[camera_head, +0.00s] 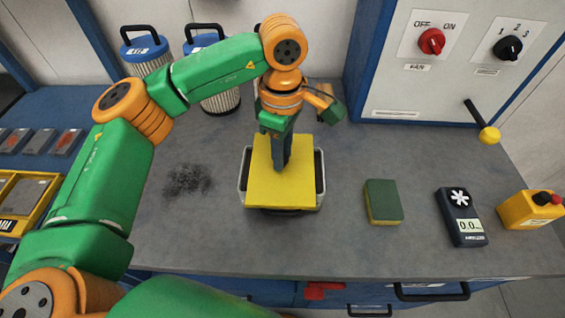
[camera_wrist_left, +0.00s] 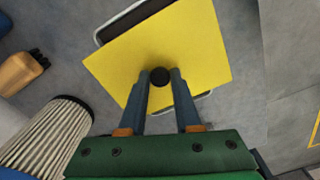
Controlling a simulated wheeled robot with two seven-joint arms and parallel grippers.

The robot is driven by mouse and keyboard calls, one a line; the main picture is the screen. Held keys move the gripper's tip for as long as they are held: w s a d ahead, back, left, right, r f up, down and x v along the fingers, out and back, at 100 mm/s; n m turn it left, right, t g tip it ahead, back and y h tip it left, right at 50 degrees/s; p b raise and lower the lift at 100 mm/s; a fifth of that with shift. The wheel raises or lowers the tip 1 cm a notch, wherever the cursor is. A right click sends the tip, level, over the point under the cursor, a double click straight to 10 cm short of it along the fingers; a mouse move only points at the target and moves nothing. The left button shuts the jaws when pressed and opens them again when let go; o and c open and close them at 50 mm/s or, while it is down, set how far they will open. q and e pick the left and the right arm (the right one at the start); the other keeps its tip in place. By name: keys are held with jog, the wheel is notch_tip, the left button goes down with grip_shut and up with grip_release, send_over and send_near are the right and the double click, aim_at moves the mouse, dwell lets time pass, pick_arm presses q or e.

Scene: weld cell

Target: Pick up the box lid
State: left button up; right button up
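The box lid (camera_head: 262,190) is a flat yellow square plate. My left gripper (camera_head: 281,166) points down at its middle. In the left wrist view the lid (camera_wrist_left: 200,45) has a round black knob (camera_wrist_left: 160,77) between the two fingertips. The left gripper (camera_wrist_left: 160,82) appears closed on this knob, with a finger against each side. The grey box (camera_head: 321,180) is under the lid, with its rim and dark inside showing at the sides. The lid looks offset from the rim and seems slightly raised, though the gap is hard to judge. My right gripper is out of view.
Blue-topped filter canisters (camera_head: 146,50) stand behind. A dark smudge (camera_head: 188,180) marks the bench (camera_head: 190,235) at left. The front-left bench is clear.

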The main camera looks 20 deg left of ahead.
pick_arm(q)
grip_shut()
